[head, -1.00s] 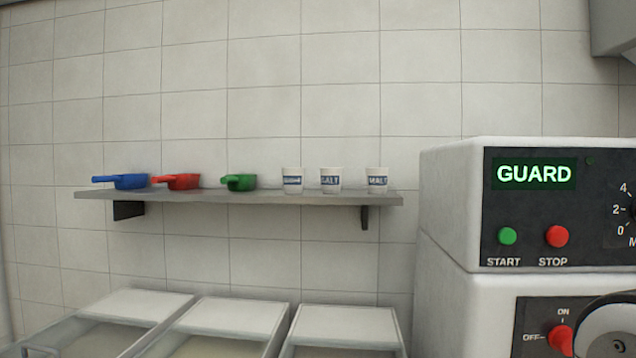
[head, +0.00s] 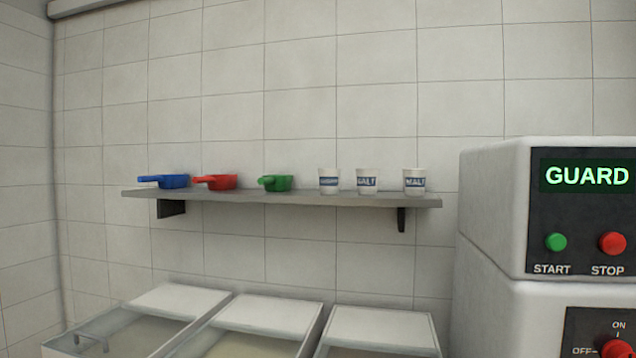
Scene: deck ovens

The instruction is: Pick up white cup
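Three white cups stand upright in a row at the right end of a grey wall shelf in the head view. The left cup (head: 329,181) has a blue label too small to read. The middle cup (head: 367,182) has a label that seems to read SALT. The right cup (head: 414,182) has a label that seems to read MALT. The cups are apart from each other. My gripper is not in view.
The shelf (head: 290,197) also holds a blue scoop (head: 172,181), a red scoop (head: 222,182) and a green scoop (head: 277,183). White-lidded bins (head: 380,325) stand below. A white machine (head: 495,210) with a GUARD display stands at the right.

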